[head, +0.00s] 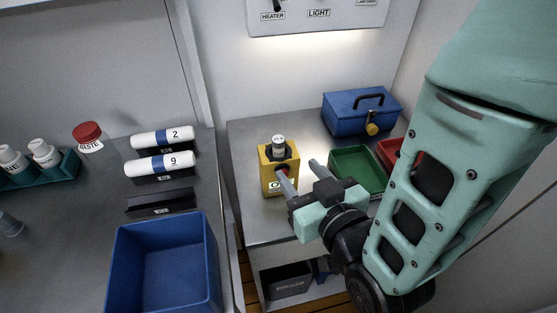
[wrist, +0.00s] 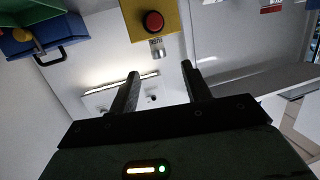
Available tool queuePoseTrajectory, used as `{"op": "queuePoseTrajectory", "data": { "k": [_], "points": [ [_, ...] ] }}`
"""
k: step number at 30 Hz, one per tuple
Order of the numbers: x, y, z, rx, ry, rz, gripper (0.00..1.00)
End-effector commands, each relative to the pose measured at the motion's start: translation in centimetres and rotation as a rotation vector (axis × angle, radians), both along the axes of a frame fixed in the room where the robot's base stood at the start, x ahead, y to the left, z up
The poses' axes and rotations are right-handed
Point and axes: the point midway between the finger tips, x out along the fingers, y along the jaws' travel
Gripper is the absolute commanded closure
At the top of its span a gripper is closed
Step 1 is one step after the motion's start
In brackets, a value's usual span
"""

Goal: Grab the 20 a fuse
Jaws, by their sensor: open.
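A small grey and white cylinder, seemingly the fuse (head: 278,146), stands upright on top of a yellow box (head: 267,176). Its label is too small to read surely. In the wrist view the fuse (wrist: 157,48) shows beside the yellow box (wrist: 168,28) and its red button (wrist: 153,22). My gripper (head: 300,172) is open and empty, in front of the box and lower than the fuse in the head view. In the wrist view the fuse lies beyond the fingertips (wrist: 160,70), between their lines and apart from them.
A blue toolbox (head: 352,116) stands at the back right of the metal bench (head: 243,137). A green bin (head: 357,163) and a red bin (head: 388,150) sit right of the yellow box. On the left counter are a blue crate (head: 211,262) and white rolls (head: 163,138).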

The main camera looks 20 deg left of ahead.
Motion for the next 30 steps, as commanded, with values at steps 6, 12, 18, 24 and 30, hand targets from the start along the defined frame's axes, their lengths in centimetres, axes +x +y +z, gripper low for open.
{"op": "queuePoseTrajectory", "data": {
  "k": [6,12,18,24,30],
  "points": [
    [0.5,0.4,-0.6,0.003,-0.003,0.002,0.52],
    [1.9,1.7,-0.3,0.0,0.0,0.0,0.52],
    [3.7,3.3,-0.8,-0.001,0.0,0.001,0.52],
    [4.7,4.1,-0.8,-0.001,-0.001,0.001,0.52],
    [7.1,5.9,-0.8,-0.001,0.0,0.001,0.52]
  ]
}}
